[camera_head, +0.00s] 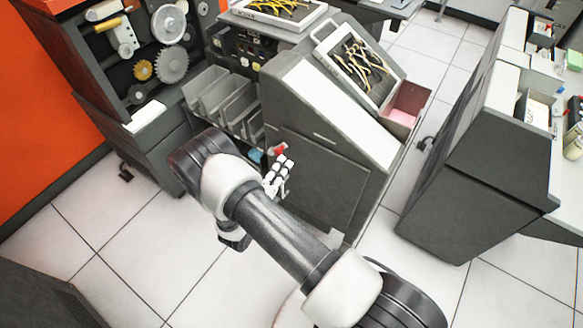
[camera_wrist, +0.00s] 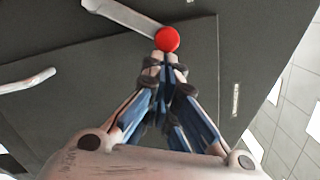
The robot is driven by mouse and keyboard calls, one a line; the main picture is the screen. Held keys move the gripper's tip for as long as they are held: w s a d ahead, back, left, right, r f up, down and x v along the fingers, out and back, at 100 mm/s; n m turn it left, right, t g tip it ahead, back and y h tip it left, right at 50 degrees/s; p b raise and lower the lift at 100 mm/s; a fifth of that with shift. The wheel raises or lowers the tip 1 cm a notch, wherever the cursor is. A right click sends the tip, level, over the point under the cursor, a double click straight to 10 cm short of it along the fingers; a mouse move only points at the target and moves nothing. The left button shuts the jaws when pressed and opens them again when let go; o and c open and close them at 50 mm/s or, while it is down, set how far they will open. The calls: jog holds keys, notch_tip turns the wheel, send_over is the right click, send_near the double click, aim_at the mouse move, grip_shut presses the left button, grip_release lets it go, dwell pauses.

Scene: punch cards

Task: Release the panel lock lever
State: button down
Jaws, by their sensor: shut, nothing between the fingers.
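The lock lever, a light metal bar with a red ball knob (camera_wrist: 167,39), shows at the top of the wrist view. Its bar (camera_wrist: 120,18) runs from the knob up to the left along the dark panel (camera_wrist: 215,70). My gripper (camera_wrist: 164,60) is shut and empty. In that view its fingertips sit just below the knob and overlap its lower edge; I cannot tell whether they touch it. In the head view the red knob (camera_head: 278,149) shows just beyond my gripper (camera_head: 282,162), in front of the grey machine's dark panel (camera_head: 325,185). Most of the lever's bar is hidden there.
A second curved handle (camera_wrist: 28,80) is at the left of the wrist view. Grey bins (camera_head: 222,95) stand left of the panel in the head view. A dark cabinet (camera_head: 455,200) is to the right, with open tiled floor (camera_head: 385,250) between.

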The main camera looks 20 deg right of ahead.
aim_at(275, 151)
jog(key=r+n, duration=0.1)
jog(key=w+a+r+n, duration=0.1)
jog(key=shift+w+a+r+n+p, duration=0.15)
jog(key=shift+w+n+p, duration=0.1)
jog(key=shift+n+p, duration=0.15)
jog(key=shift+w+a+r+n, duration=0.45)
jog(key=shift+w+n, duration=0.15)
jog(key=shift+n, duration=0.15)
jog(key=shift+w+a+r+n, duration=0.45)
jog(key=shift+w+n, duration=0.15)
jog(key=shift+n, duration=0.15)
jog(key=shift+w, duration=0.1)
jog(key=shift+p, duration=0.35)
